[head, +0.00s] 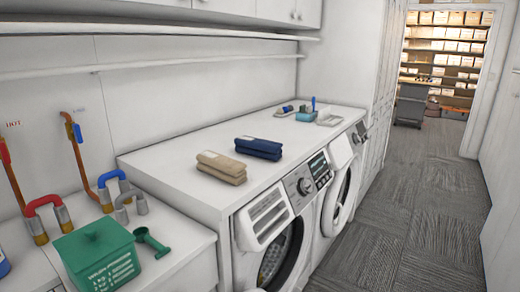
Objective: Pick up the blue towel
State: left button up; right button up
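A folded dark blue towel (258,148) lies on the white countertop (170,165) above the washing machines. A folded tan towel (221,168) lies on the same top, nearer to me and to the left of the blue one, with a small gap between them. Neither of my grippers shows in the head view.
Two front-loading machines (273,255) stand under the top. A green box (97,255), a green scoop (151,241) and pipes are at lower left. The grey carpet aisle (430,200) at right is clear.

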aim_at(265, 150)
jog(key=i+l+u, duration=0.25)
jog(key=l, duration=0.6)
jog(key=l+u, duration=0.2)
jog(key=l, duration=0.65)
jog(key=i+l+u, duration=0.1)
jog(key=l+u, duration=0.15)
jog(key=l, duration=0.6)
jog(key=i+l+u, duration=0.35)
jog(key=l, duration=0.25)
jog(key=i+l+u, duration=0.3)
jog(key=l, duration=0.4)
jog(key=i+l+u, duration=0.2)
jog(key=l, duration=0.2)
jog(key=i+l+u, duration=0.15)
jog(key=l, duration=0.25)
